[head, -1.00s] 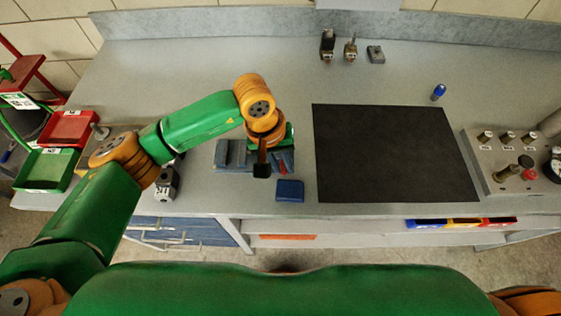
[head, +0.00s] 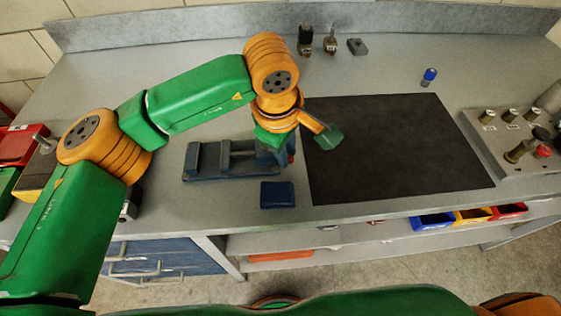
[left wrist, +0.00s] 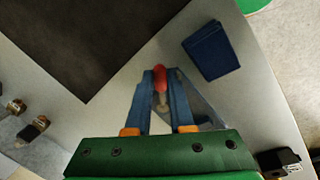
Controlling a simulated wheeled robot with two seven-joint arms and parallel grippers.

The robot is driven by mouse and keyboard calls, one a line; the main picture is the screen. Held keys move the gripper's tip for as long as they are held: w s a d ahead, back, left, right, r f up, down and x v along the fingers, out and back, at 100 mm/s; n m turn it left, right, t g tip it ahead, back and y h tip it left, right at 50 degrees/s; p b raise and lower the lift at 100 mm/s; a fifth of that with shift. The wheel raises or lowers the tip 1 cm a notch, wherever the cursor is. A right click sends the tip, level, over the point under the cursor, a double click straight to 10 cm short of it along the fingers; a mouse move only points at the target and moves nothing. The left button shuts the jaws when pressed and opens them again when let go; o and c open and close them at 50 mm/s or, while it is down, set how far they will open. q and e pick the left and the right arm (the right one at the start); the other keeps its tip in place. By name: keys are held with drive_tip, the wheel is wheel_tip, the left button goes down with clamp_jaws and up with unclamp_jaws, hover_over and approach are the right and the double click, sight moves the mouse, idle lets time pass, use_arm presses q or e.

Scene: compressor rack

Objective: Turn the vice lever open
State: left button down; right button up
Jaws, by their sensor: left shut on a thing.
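The grey-blue vice (head: 222,160) lies near the front edge of the bench. My left gripper (head: 287,158) points down at the vice's right end, mostly hidden behind my own wrist. In the left wrist view, the blue fingers of my left gripper (left wrist: 161,90) close in on the red-ended vice lever (left wrist: 160,76). The gripper is shut on the lever, and the red end sits between the fingertips. The lever's red also shows at the vice's right end in the head view (head: 291,157). My right gripper is not in view.
A dark blue block (head: 278,195) lies just in front of the vice. A black mat (head: 395,150) is to the right and looks clear. A control box (head: 515,150) stands at the far right. Several small parts, one a grey block (head: 357,46), stand at the back.

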use_arm(q)
drive_tip(key=shift+w+d+n+b, duration=0.3)
drive_tip(key=shift+w+n, duration=0.1)
drive_tip(key=shift+n, duration=0.5)
drive_tip(key=shift+w+d+n+y, duration=0.2)
drive_tip(key=shift+w+n+y, duration=0.15)
drive_tip(key=shift+n, duration=0.55)
drive_tip(key=shift+w+d+n+y, duration=0.15)
drive_tip(key=shift+w+n, duration=0.3)
drive_tip(key=shift+n, duration=0.5)
drive_tip(key=shift+w+d+n+y, duration=0.15)
drive_tip(key=shift+w+n, duration=0.25)
drive_tip(key=shift+n, duration=0.55)
drive_tip(key=shift+a, duration=0.15)
drive_tip(key=c, duration=0.8)
unclamp_jaws()
